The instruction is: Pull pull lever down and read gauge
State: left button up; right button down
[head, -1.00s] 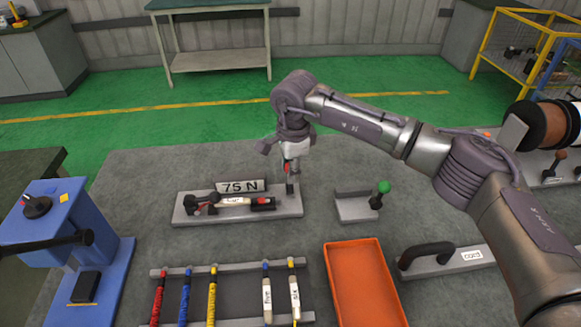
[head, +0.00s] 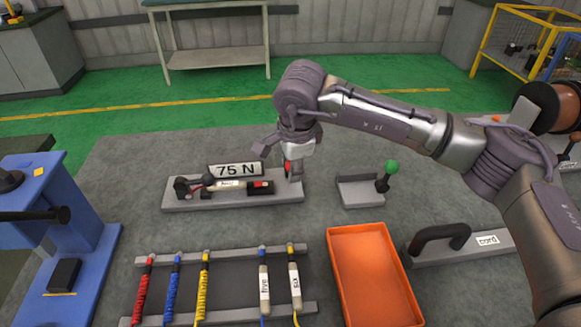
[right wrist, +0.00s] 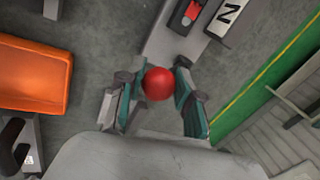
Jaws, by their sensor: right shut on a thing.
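A grey fixture (head: 215,201) lies on the table and carries a plate reading "75 N" (head: 235,170), with a labelled black and red device (head: 262,187) below it. My right gripper (head: 291,168) is low at the fixture's right end. In the right wrist view, the pull lever's round red knob (right wrist: 157,83) sits between the two fingers of this gripper (right wrist: 157,100), which is shut on it. The lever's rod is mostly hidden by the knob and gripper. My left gripper is not in view.
A bracket with a green-knobbed lever (head: 391,167) stands right of the fixture. In front are an orange tray (head: 345,240), a rack of coloured cords (head: 225,257) and a black handle (head: 437,236). A blue machine (head: 90,240) stands at the left.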

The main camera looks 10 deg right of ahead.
jog(key=shift+s+f+b, duration=1.3)
jog(key=shift+f+b, duration=0.1)
jog(key=shift+b, duration=0.05)
jog(key=c, duration=0.8)
grip_release()
jog(key=shift+w, duration=0.2)
jog(key=shift+r, duration=0.1)
jog(key=v, duration=1.2)
jog(key=shift+r, duration=0.1)
